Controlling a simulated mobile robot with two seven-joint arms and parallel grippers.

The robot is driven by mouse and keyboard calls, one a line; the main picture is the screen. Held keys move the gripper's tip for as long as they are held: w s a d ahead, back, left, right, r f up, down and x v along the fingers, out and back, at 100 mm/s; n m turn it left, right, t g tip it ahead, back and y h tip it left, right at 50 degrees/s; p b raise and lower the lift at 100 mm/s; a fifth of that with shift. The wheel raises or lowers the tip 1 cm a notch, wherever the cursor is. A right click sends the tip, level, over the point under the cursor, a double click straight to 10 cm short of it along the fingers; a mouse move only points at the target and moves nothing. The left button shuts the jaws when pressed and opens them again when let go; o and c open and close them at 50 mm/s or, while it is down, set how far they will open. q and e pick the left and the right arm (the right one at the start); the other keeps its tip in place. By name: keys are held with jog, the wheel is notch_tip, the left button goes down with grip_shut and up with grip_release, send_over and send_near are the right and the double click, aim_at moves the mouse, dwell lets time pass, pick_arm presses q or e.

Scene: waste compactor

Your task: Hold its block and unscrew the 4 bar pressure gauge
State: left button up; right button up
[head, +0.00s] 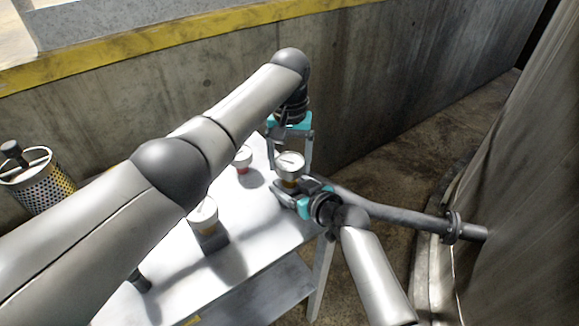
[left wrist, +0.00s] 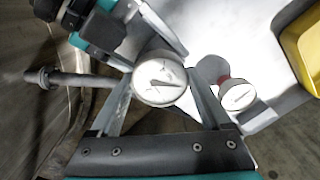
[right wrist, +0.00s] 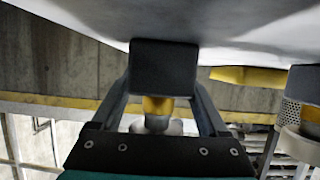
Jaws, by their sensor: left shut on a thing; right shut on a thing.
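A pressure gauge (head: 290,161) with a white dial and a brass-coloured fitting stands upright near the table's far right corner. My left gripper (head: 289,152) reaches down from above, its fingers shut on either side of this gauge; the dial also shows between the fingers in the left wrist view (left wrist: 160,80). My right gripper (head: 284,190) comes in low from the right, shut on the dark block (right wrist: 163,70) below the gauge. The brass fitting (right wrist: 157,106) joins block and gauge in the right wrist view. The dial's markings are too small to read.
A gauge with a red fitting (head: 243,158) stands behind on the white table (head: 178,287). Another gauge on a dark block (head: 205,215) stands nearer. A perforated basket (head: 38,183) is at left, a yellow bin (left wrist: 304,48) at the table's edge. A pipe (head: 400,212) runs right.

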pick_arm(q)
jog(key=n, duration=0.5)
dwell(0.3)
jog(key=o, duration=1.2)
jog(key=shift+o, duration=0.2)
